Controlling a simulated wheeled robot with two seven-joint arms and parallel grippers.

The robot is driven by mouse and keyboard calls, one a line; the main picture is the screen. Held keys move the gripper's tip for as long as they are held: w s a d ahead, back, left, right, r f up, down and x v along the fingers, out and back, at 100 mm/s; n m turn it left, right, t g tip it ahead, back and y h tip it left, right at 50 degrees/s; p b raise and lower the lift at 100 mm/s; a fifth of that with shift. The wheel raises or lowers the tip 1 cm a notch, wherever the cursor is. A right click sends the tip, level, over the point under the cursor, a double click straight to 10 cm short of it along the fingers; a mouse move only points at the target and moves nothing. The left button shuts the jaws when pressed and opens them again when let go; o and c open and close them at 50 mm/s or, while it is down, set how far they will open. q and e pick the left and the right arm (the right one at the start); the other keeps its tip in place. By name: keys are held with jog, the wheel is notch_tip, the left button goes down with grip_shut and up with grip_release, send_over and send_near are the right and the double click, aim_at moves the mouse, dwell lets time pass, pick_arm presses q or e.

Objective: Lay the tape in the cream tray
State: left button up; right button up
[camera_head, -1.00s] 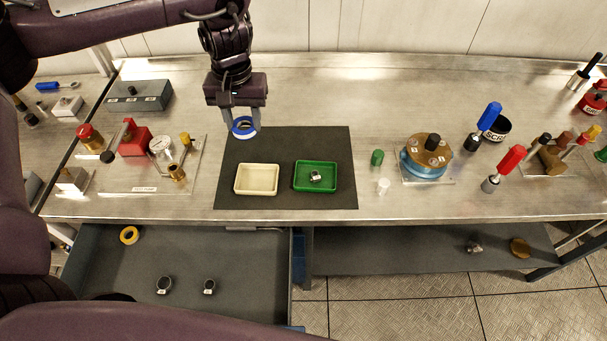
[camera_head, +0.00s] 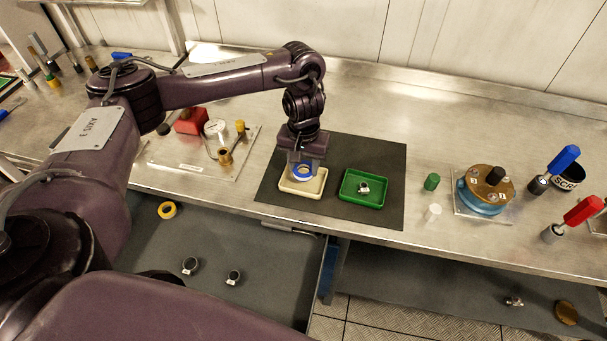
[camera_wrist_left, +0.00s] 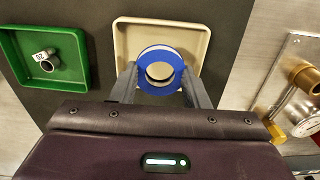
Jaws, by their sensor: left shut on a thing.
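The tape is a blue ring with a white inner band (camera_head: 302,171), also in the left wrist view (camera_wrist_left: 161,71). My left gripper (camera_head: 303,169) points down and is shut on the tape, one finger on each side of it. The cream tray (camera_head: 301,193) lies on the dark mat, directly below the gripper. In the left wrist view the tape overlaps the tray's floor (camera_wrist_left: 128,48), toward its near side. I cannot tell whether the tape touches the tray. My right gripper is not in view.
A green tray (camera_head: 376,200) holding a small fitting stands right of the cream tray on the dark mat (camera_head: 330,152). A green cap (camera_head: 432,181) and a white cap (camera_head: 433,212) stand farther right.

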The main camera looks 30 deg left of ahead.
aim_at(304, 182)
pick_arm(q)
notch_tip(304, 182, down, 3)
jog(key=shift+f+b, duration=0.2)
jog(key=shift+b, duration=0.25)
jog(key=o, duration=0.9)
jog(key=shift+f, duration=0.1)
jog(key=shift+o, duration=0.2)
notch_tip(304, 182, up, 12)
jog(key=p, duration=0.3)
